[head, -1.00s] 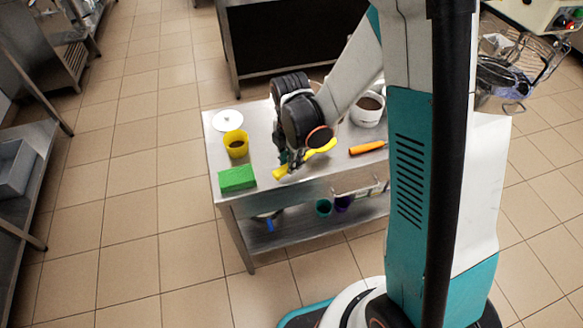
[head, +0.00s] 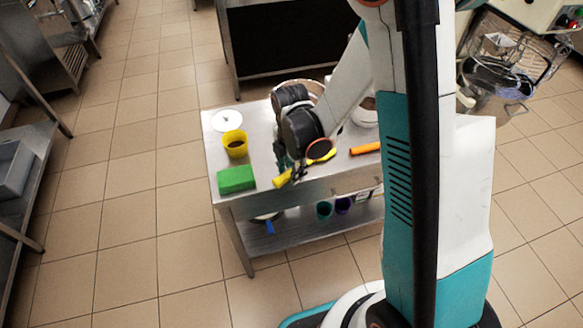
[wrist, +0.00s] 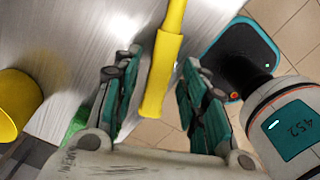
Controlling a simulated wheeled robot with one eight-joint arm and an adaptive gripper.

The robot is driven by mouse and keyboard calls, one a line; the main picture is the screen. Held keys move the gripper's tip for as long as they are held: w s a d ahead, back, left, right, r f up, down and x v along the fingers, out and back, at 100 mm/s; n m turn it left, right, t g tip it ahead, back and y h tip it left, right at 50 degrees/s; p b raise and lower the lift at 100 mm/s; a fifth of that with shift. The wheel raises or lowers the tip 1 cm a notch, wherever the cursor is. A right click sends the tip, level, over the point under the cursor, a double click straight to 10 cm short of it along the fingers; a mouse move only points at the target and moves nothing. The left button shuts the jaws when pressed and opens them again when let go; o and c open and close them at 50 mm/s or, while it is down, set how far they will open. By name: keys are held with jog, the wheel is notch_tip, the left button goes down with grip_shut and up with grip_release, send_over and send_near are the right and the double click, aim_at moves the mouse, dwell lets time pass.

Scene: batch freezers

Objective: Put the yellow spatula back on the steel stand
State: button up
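The yellow spatula (head: 284,179) is at the front of the steel stand (head: 268,192), a table with a lower shelf. My wrist and gripper hide part of the spatula in the head view. In the wrist view its yellow handle (wrist: 160,75) runs between the two fingers of my gripper (wrist: 161,65), with a visible gap on each side. The fingers are apart and not closed on it. In the head view my gripper (head: 290,168) is low over the front of the stand. The handle end shows near the stand's front edge, with floor tiles behind it in the wrist view.
A green block (head: 236,180), a yellow cup (head: 235,145) and a white lid (head: 226,120) stand on the left. An orange-handled tool (head: 365,148) and a white tub (head: 363,116) are on the right. Several items sit on the lower shelf.

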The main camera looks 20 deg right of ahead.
jog(key=shift+r, duration=0.1)
notch_tip(320, 180, up, 12)
jog(key=p, duration=0.4)
jog(key=s+d+r+m+t, duration=0.2)
jog(key=s+r+m, duration=0.5)
jog(key=m, duration=0.4)
jog(key=s+d+r+m+t, duration=0.2)
jog(key=s+r+m+t, duration=0.3)
jog(key=r+m, duration=0.5)
jog(key=shift+s+r+m, duration=0.2)
jog(key=shift+s+m, duration=0.5)
jog(key=shift+s, duration=0.4)
